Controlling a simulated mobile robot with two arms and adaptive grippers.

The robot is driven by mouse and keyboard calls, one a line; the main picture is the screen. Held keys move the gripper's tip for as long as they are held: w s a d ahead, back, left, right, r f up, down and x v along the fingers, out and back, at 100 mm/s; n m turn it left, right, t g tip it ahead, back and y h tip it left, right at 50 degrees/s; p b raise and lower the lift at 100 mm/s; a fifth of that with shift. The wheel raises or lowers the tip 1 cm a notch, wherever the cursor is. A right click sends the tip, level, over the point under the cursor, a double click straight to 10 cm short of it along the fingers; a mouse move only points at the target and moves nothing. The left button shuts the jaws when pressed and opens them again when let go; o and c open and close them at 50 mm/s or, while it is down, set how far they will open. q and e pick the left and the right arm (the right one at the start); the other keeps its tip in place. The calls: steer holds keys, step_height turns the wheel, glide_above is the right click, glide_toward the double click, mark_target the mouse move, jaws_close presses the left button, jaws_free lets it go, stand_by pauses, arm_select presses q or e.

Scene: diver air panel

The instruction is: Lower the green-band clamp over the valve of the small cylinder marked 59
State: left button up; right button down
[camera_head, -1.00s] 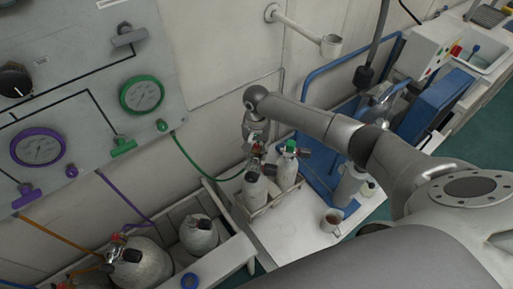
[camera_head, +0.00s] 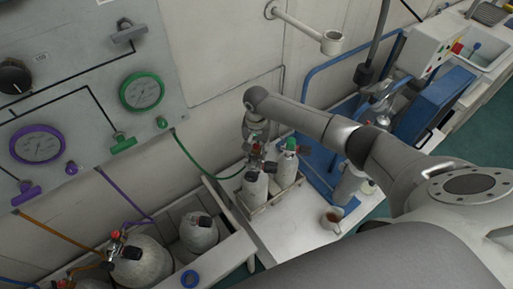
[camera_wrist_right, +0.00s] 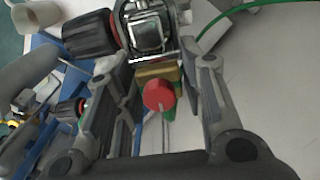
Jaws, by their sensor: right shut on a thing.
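My right gripper (camera_head: 256,138) is shut on the clamp and points down just above the front small cylinder (camera_head: 255,188). In the right wrist view the clamp (camera_wrist_right: 150,30) shows as a metal yoke with a black knob, and a red knob (camera_wrist_right: 158,96) sits between the fingers. A green hose (camera_head: 212,173) runs from the panel to the clamp area. A second small cylinder (camera_head: 286,176) with a green top stands just behind and to the right. The number 59 is not legible, and the gripper partly hides the valve. My left gripper is out of view.
The small cylinders stand in a rack on a white bench (camera_head: 290,232). A mug (camera_head: 332,219) stands on the bench to the right. Larger cylinders (camera_head: 140,262) stand in a trough at lower left. The gauge panel (camera_head: 90,75) is at left, and a blue rail is behind.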

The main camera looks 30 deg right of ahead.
steer(key=shift+p, duration=0.3)
steer(key=shift+s, duration=0.1)
steer(key=shift+s+a+f, duration=0.1)
steer(key=shift+s+f, duration=0.35)
steer(key=shift+f, duration=0.25)
stand_by(1.1)
steer(key=shift+w+r+p, duration=0.3)
steer(key=shift+r+p, duration=0.45)
steer(key=shift+p, duration=0.4)
steer(key=shift+w+r+p, duration=0.15)
steer(key=shift+r+p, duration=0.8)
steer(key=shift+p, duration=0.05)
